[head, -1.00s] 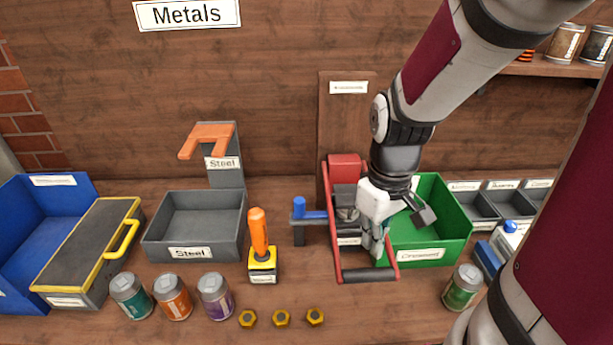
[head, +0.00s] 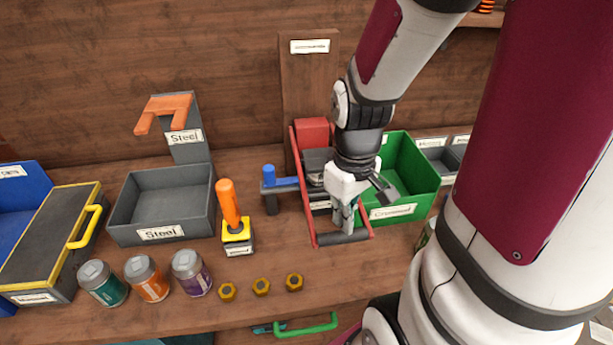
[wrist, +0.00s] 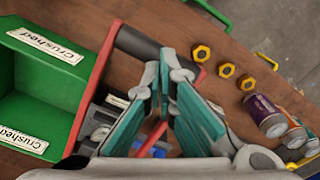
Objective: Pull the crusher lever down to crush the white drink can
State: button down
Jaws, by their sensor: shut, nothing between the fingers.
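The crusher has a red block (head: 312,132) against its wooden backboard and a red lever frame. The lever's black handle bar (head: 343,238) lies low in front, near table level; it also shows in the wrist view (wrist: 138,42). My gripper (head: 348,229) is shut and empty, pointing down just above or beside the handle bar. In the wrist view its teal fingers (wrist: 165,70) are together close to the bar; contact cannot be told. A small pale metal disc shape (head: 316,179) sits inside the crusher, partly hidden by my gripper; whether it is the white can is unclear.
A green "Crushed" bin (head: 393,213) stands right of the crusher. A blue-handled clamp (head: 284,183), an orange-handled tool (head: 229,203) and a grey "Steel" bin (head: 163,234) stand left.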

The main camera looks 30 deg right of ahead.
aim_at(342, 231)
jog(key=shift+w+f+p, duration=0.1)
jog(key=shift+f+p, duration=0.1)
jog(key=shift+p, duration=0.55)
jog(key=shift+d+f+p, duration=0.1)
jog(key=shift+f+p, duration=0.15)
jog(key=shift+p, duration=0.2)
jog(key=shift+f+p, duration=0.8)
jog(key=shift+p, duration=0.45)
jog(key=shift+w+f+b, duration=0.15)
jog(key=shift+f+b, duration=0.2)
jog(key=shift+f, duration=0.35)
jog(key=shift+r+p, duration=1.9)
jog(key=shift+r, duration=0.75)
jog(key=shift+r+p, duration=0.6)
jog(key=shift+r, duration=0.4)
